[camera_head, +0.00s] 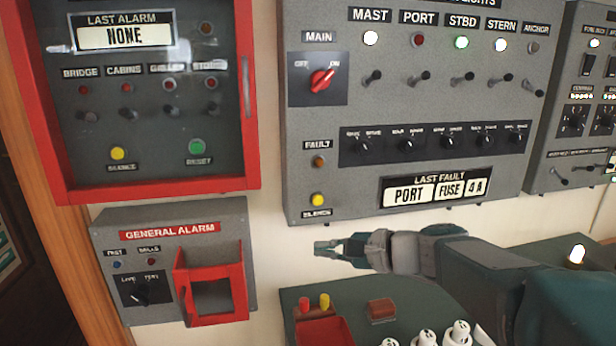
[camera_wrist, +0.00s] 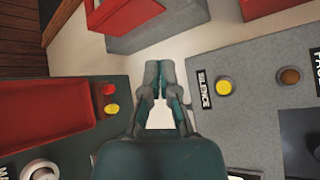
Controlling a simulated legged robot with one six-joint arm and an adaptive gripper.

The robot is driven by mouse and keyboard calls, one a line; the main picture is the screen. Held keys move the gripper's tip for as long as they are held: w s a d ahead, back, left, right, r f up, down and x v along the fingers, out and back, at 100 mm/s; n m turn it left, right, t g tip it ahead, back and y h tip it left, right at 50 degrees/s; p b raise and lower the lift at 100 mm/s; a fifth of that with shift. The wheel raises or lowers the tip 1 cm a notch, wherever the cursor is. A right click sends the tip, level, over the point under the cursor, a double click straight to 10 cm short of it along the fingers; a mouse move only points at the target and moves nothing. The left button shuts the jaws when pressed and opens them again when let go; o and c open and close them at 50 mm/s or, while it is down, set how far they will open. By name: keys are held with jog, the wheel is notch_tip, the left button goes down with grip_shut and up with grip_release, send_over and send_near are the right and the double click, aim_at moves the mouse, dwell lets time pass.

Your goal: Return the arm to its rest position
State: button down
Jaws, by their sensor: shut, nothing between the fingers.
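My gripper (camera_head: 326,248) is in front of the pale wall, just below the navigation lights panel (camera_head: 400,190) and to the right of the general alarm box (camera_head: 215,225). My arm reaches in from the lower right of the head view. In the wrist view my gripper (camera_wrist: 160,68) has its fingertips close together with nothing between them. The yellow silence button (camera_wrist: 224,87) shows to the right of the fingers there, apart from them.
A red-framed alarm panel (camera_head: 250,110) hangs at the upper left. Below my gripper, a dark green console (camera_head: 375,290) carries a red tray (camera_head: 322,332), small red and yellow pieces, a brown block (camera_head: 382,310) and several white-topped items. Another switch panel (camera_head: 575,150) is at the right.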

jog(key=s+d+f+n+g+h, duration=0.1)
jog(key=s+f+n+h, duration=0.2)
jog(key=s, duration=0.3)
jog(key=s+d+f+n+g+h, duration=0.1)
jog(key=s+f+n+h, duration=0.15)
jog(key=s, duration=0.35)
jog(key=s+d+f+n+h, duration=0.4)
jog(key=s+d+n+h, duration=0.2)
jog(key=s+d, duration=0.3)
jog(key=shift+s+d+f+t+h, duration=0.15)
jog(key=shift+s+d+t+h, duration=0.2)
jog(key=shift+h, duration=0.3)
jog(key=c, duration=1.3)
grip_release()
jog(key=shift+w+a, duration=0.15)
jog(key=shift+c, duration=0.2)
